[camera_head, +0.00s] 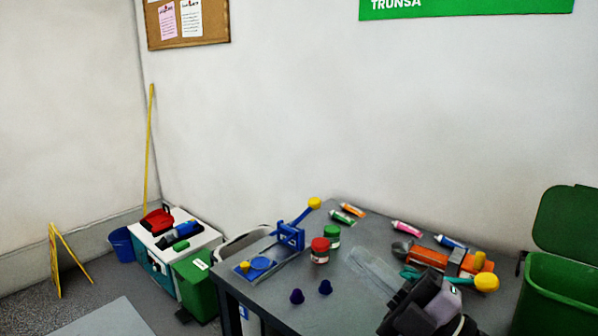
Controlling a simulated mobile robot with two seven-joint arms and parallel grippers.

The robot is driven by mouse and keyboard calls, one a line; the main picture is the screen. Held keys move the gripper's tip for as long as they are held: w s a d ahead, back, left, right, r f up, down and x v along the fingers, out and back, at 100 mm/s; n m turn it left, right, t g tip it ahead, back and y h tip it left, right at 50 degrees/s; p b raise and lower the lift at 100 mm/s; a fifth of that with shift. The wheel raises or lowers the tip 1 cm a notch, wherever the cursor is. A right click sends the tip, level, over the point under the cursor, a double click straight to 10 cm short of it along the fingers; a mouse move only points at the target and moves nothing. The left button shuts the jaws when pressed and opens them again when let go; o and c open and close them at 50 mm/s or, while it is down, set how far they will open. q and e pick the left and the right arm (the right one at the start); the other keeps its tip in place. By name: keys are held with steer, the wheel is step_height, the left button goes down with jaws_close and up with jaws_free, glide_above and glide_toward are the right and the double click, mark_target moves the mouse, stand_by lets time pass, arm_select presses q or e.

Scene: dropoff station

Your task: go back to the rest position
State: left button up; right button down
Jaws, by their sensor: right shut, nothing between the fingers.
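My right gripper (412,300) comes in at the lower right, dark and bulky, over the front right part of the grey table (345,312). Its fingers are shut with nothing seen between them. It covers part of the table and sits in front of an orange tool (430,257) and a yellow-ended item (486,282); whether it touches them I cannot tell. My left gripper is not in view.
On the table are a blue press-like device (290,236), red-lidded (320,250) and green-lidded (332,236) jars, two purple pieces (297,296) and several tubes (407,226). A green bin (560,290) stands right. A white cabinet (160,262) stands left.

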steer(key=s+d+f+m+h, duration=0.2)
steer(key=d+f+m+h, duration=1.1)
steer(key=f+m+h, duration=0.5)
steer(key=s+d+f+m+g+y, duration=0.1)
steer(key=s+f+m+g, duration=0.1)
steer(key=s+f+g, duration=0.65)
steer(key=s+f+m+g, duration=0.25)
steer(key=s+f, duration=0.25)
steer(key=s, duration=0.6)
steer(key=w+a+f+n+t+y, duration=0.1)
steer(key=w+a+f+t, duration=0.1)
steer(key=w+f+t, duration=0.4)
step_height(320, 180, down, 2)
steer(key=shift+a+f+t+y, duration=0.25)
steer(key=shift+a+t+y, duration=0.05)
steer(key=shift+t+y, duration=0.1)
